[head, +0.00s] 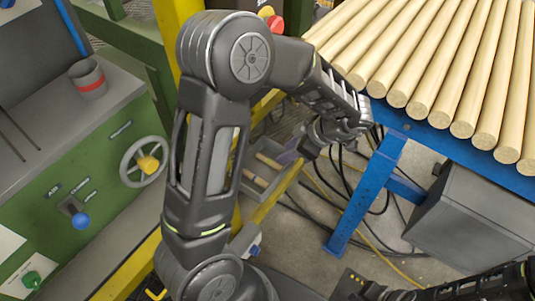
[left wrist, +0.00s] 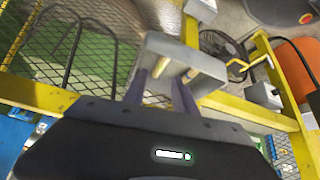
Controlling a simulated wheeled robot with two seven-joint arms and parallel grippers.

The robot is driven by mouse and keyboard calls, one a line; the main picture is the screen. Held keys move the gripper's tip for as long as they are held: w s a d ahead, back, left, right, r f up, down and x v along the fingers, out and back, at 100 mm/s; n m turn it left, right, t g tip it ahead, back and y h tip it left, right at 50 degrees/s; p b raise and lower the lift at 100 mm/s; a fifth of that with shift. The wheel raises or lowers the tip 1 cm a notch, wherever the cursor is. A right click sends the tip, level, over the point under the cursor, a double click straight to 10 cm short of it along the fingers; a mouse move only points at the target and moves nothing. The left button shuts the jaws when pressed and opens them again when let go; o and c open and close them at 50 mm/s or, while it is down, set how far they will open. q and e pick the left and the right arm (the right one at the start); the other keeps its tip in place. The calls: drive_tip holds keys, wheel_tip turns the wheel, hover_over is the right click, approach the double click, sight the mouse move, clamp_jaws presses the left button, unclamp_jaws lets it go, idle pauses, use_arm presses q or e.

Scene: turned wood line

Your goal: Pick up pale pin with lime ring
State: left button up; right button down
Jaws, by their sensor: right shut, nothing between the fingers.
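A grey tray (head: 262,192) with a few pale wooden pins in it sits low, left of the blue table leg, in the head view. One pale pin (head: 270,162) lies near its back; no lime ring can be made out. The tray (left wrist: 201,66) and a pale pin (left wrist: 173,67) also show in the left wrist view. My left gripper (head: 293,157) is beside the tray's right side in the head view. Its fingers are apart and empty in the left wrist view (left wrist: 160,80), pointing toward the tray. My right gripper (head: 352,285) is shut and empty at the bottom edge, away from the tray.
Long pale dowels (head: 455,70) lie on the blue table (head: 440,138) at right. A green machine (head: 85,205) with a handwheel (head: 145,162) stands at left. Yellow rails (left wrist: 45,95) and mesh surround the tray. Cables and a grey box (head: 470,215) are on the floor.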

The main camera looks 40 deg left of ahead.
sight(271, 161)
use_arm(q)
drive_tip(key=shift+s, duration=0.15)
drive_tip(key=shift+s, duration=0.1)
drive_tip(key=shift+x, duration=1.3)
drive_tip(key=shift+b+x, duration=0.4)
drive_tip(key=shift+x, duration=2.2)
drive_tip(key=shift+c, duration=0.5)
clamp_jaws()
